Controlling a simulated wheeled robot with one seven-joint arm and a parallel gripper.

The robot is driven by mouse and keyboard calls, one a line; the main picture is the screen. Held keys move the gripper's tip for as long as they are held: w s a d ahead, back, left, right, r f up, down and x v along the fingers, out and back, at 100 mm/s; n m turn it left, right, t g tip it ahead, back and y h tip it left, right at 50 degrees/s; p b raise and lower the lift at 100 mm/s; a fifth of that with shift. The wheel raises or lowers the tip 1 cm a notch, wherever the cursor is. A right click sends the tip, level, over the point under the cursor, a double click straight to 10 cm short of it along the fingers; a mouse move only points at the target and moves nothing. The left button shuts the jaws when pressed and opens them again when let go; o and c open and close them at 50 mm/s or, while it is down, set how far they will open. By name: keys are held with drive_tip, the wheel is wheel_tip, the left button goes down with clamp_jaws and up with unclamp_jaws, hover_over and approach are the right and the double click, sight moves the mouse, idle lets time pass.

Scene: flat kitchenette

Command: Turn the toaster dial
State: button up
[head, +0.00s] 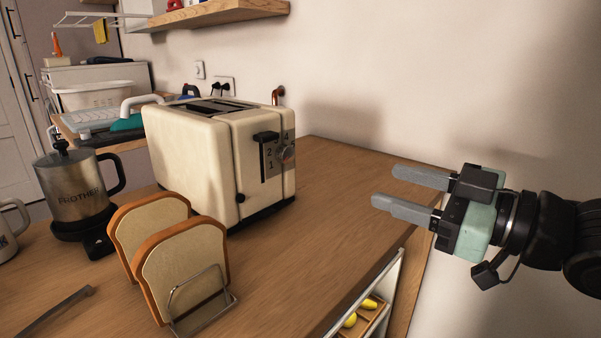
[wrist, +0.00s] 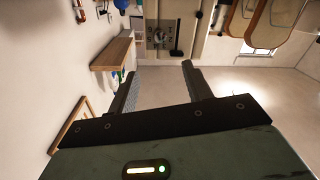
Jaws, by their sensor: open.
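The cream toaster (head: 205,155) stands on the wooden counter. Its control end faces right, with a dark lever (head: 266,137) and a round metallic dial (head: 286,154) beside a dark numbered strip. My gripper (head: 384,187) is to the right of the toaster, level with the dial, with its two fingers pointing left. It is open and empty, apart from the toaster by a clear gap. In the wrist view, the toaster's control end (wrist: 170,12) shows at the top, with the dial (wrist: 158,38) between and beyond the open fingers (wrist: 160,80).
Two bread slices (head: 186,262) in a wire holder stand in front of the toaster. A metal frother (head: 76,190) is at left. The counter (head: 330,190) right of the toaster is clear, with a wall behind. An open shelf (head: 372,305) lies below its right edge.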

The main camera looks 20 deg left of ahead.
sight(289, 156)
drive_tip(key=x, duration=1.7)
drive_tip(key=c, duration=1)
